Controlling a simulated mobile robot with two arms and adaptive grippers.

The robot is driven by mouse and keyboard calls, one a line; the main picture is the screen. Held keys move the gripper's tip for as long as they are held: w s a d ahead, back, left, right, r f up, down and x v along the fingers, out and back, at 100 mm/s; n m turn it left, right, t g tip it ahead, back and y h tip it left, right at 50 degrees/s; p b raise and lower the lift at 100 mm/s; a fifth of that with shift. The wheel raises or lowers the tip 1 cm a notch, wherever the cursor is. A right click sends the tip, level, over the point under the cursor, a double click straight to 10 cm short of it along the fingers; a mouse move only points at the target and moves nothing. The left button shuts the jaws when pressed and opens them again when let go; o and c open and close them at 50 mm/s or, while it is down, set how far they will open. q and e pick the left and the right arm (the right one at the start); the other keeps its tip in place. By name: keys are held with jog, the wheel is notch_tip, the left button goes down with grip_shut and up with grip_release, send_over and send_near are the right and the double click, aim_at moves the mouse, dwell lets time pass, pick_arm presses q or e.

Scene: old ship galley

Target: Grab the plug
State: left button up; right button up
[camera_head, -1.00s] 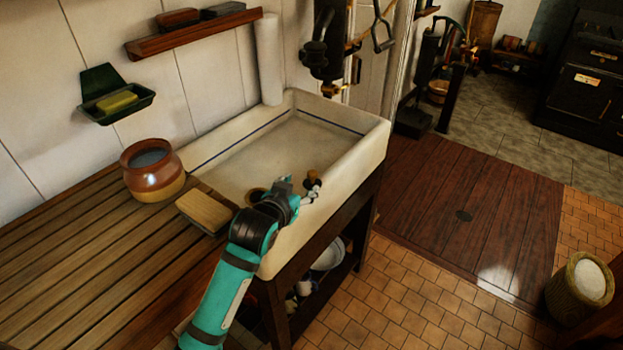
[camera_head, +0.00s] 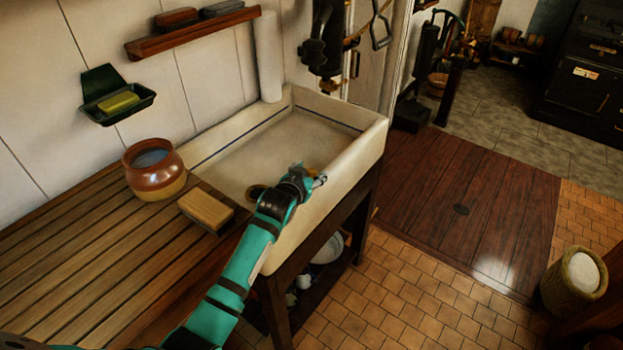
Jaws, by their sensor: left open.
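The plug (camera_head: 313,171) is a small brown piece at the sink's near right side, mostly hidden behind my left gripper (camera_head: 320,180). My left gripper reaches in from the lower left over the near rim of the pale stone sink (camera_head: 355,152). Its fingers are open and right by the plug; I cannot tell whether they touch it or stand around it. My right gripper is out of view.
A slatted wooden drainboard (camera_head: 90,262) adjoins the sink on the left. A soap dish (camera_head: 115,108) and shelf (camera_head: 190,34) hang on the wall. The sink's far part is empty.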

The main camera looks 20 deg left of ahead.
pick_arm(q)
grip_shut()
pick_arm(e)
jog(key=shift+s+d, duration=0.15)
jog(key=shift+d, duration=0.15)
